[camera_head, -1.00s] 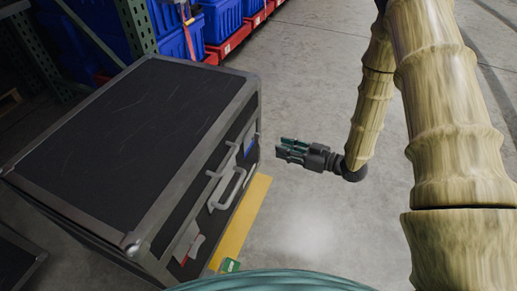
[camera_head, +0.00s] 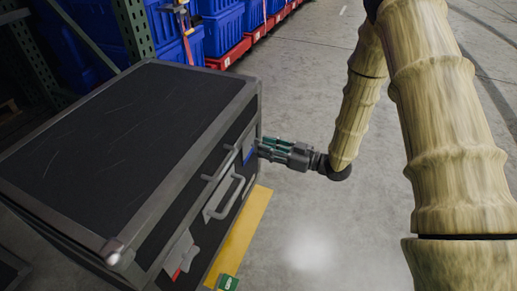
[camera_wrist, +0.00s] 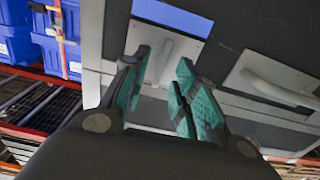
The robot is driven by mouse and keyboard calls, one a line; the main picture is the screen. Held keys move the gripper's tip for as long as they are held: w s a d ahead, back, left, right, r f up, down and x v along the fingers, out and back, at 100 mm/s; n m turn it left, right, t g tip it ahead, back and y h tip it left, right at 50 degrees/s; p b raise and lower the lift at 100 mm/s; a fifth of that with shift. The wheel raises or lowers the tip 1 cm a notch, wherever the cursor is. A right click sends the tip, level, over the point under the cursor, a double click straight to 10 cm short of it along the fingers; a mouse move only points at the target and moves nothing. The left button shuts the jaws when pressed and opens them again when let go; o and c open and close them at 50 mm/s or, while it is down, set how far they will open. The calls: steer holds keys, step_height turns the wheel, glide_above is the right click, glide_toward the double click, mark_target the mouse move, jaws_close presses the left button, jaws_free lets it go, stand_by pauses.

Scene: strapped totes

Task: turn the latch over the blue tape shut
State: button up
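The black case (camera_head: 120,140) has grey metal edges and stands left of my arm. Below the strip, the pale latch lever (camera_wrist: 163,62) sits on a light plate, tilted rather than straight. My gripper (camera_head: 261,148) is at the latch, its fingers pointing at the case. In the wrist view my gripper (camera_wrist: 164,66) is open, with the lever between its teal fingers. I cannot tell whether either finger touches it.
A grey carrying handle (camera_head: 224,198) is beside the latch, also at right in the wrist view (camera_wrist: 270,88). A second latch with red tape (camera_head: 180,266) is at the near end. Blue totes (camera_head: 222,30) stand behind.

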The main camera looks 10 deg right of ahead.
mark_target(256, 146)
steer(key=shift+b+x, duration=0.45)
steer(key=shift+x, duration=1.3)
jaws_close()
